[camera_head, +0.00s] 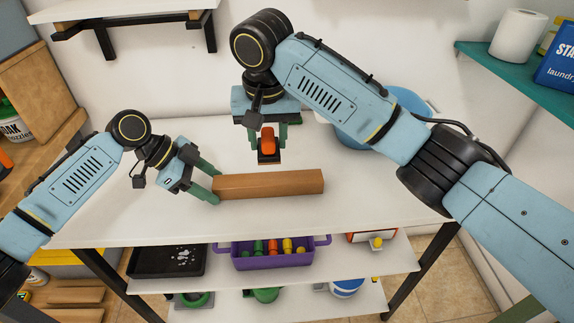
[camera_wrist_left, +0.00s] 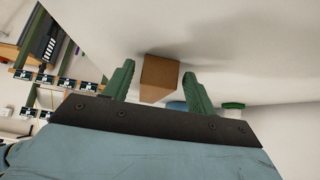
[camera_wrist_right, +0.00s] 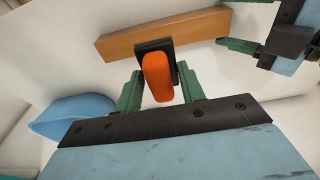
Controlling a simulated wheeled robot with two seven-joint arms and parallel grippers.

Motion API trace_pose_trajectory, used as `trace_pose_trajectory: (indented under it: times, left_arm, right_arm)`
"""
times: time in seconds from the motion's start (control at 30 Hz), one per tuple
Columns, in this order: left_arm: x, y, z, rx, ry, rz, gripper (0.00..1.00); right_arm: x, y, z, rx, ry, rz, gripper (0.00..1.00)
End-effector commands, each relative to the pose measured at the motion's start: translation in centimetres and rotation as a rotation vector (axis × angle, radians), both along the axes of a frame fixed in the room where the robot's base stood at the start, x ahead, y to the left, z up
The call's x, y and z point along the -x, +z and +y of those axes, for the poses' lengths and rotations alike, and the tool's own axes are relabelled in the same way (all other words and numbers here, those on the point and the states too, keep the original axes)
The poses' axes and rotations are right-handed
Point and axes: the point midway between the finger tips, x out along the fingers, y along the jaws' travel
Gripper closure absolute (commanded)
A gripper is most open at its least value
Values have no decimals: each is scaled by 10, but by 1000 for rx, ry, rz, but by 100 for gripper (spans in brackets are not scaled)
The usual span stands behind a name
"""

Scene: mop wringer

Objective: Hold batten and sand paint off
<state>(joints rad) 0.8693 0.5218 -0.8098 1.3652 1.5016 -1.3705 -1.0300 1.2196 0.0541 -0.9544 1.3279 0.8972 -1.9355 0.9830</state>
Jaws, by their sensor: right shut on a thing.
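A brown wooden batten (camera_head: 270,184) lies on the white table top (camera_head: 120,225) near its front edge. My left gripper (camera_head: 210,186) is open at the batten's left end. In the left wrist view the batten's end (camera_wrist_left: 160,78) shows between the spread fingers (camera_wrist_left: 158,85), with a gap on each side. My right gripper (camera_head: 267,135) is shut on the orange handle of a sanding block (camera_head: 268,143) with a dark base. It holds the block behind the batten's middle in the head view. The right wrist view shows the handle (camera_wrist_right: 158,78) between the fingers. I cannot make out paint on the batten.
A blue basin (camera_head: 408,103) stands at the table's back right, partly behind my right arm. A lower shelf holds a black tray (camera_head: 168,262) and a purple caddy (camera_head: 272,261) with colourful items. A teal wall shelf (camera_head: 520,85) is at right. The table's left part is bare.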

Motion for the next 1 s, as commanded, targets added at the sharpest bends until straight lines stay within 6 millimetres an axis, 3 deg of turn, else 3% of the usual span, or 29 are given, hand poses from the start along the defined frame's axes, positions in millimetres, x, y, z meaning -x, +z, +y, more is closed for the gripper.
trace_pose_trajectory:
  times: [0.43,1.0]
  left_arm:
    - [0,6,6,-2,1,-1,35]
    - [0,85,72,0,1,-1,35]
  right_arm:
    - [0,0,0,0,0,0,86]
    - [0,0,0,0,0,0,86]
